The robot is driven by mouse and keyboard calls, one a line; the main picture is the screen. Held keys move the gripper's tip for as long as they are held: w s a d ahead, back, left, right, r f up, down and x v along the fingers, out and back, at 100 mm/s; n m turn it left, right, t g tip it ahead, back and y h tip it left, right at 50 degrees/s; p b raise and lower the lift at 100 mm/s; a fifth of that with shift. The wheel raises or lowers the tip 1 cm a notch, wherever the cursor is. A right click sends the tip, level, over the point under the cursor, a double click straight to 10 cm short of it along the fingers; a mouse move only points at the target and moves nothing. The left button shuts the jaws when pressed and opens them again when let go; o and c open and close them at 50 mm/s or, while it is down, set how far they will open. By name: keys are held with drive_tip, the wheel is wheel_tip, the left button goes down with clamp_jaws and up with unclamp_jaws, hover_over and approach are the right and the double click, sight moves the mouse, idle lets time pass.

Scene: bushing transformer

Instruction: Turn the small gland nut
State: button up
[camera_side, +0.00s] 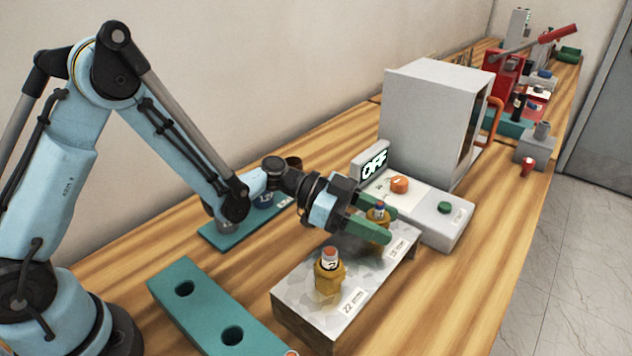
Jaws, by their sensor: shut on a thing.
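The small gland nut (376,215) is brass-coloured, with a dark cap topped in orange standing up from it. It sits at the far end of a grey metal block (313,263). My gripper (388,224) reaches in from the left, its two green fingers lying on either side of this nut and shut on it. The near finger hides the nut's lower part. A larger brass gland nut (329,278) with an orange-topped insert stands upright at the block's near end, apart from my gripper, behind a "22 mm" label (353,301).
A grey control box (438,226) with orange and green knobs and an "OFF" display (374,168) stands just behind the block. A tall grey cabinet (425,120) stands further back. A teal plate with holes (208,305) lies at the front left. Bare wood shows at right.

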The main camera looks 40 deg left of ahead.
idle(0.3)
drive_tip(key=shift+n+t+y, duration=0.6)
drive_tip(key=shift+n+t, duration=0.5)
drive_tip(key=shift+t, duration=0.2)
drive_tip(key=shift+n+t+y, duration=0.9)
drive_tip(key=shift+n+t, duration=0.2)
drive_tip(key=shift+t, duration=0.1)
drive_tip(key=o, duration=1.5)
